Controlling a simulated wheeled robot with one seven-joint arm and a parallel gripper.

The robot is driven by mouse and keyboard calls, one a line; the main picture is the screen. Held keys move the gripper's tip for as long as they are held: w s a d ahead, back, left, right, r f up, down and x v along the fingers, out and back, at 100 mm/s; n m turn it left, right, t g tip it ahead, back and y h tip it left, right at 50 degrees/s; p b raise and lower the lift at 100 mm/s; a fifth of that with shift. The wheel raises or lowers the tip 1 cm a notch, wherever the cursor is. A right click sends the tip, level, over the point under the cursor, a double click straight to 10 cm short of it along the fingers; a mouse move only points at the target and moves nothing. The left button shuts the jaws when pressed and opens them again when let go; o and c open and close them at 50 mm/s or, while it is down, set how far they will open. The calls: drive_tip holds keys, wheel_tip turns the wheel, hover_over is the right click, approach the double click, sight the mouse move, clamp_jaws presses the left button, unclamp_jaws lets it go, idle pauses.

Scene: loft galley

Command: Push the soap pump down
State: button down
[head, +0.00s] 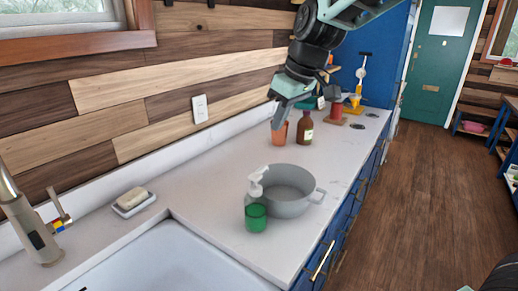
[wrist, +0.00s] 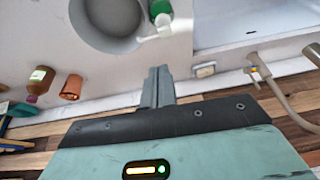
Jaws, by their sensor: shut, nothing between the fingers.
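The soap pump (head: 256,206) is a clear bottle of green liquid with a white pump head, standing upright on the pale counter in the head view. Its white head also shows at the top of the wrist view (wrist: 158,27). The pump head looks raised. My gripper (head: 276,127) is shut and empty, held above the counter farther back than the soap and near the wall. In the wrist view the closed fingers (wrist: 158,88) point toward the soap, apart from it. Nothing touches the pump head.
A grey pot (head: 291,206) stands right beside the soap. A brown bottle (head: 305,128) and a terracotta cup (head: 280,135) stand behind, near my gripper. The sink (head: 165,262) and a soap dish (head: 134,204) are at left. The counter between the soap and the wall is clear.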

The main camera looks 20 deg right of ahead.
drive_tip(key=shift+w+d+r, duration=0.15)
drive_tip(key=shift+w+d, duration=0.05)
drive_tip(key=p, duration=0.3)
approach(259, 173)
drive_tip(key=x, duration=0.6)
drive_tip(key=shift+w+f, duration=0.2)
drive_tip(key=shift+w, duration=0.1)
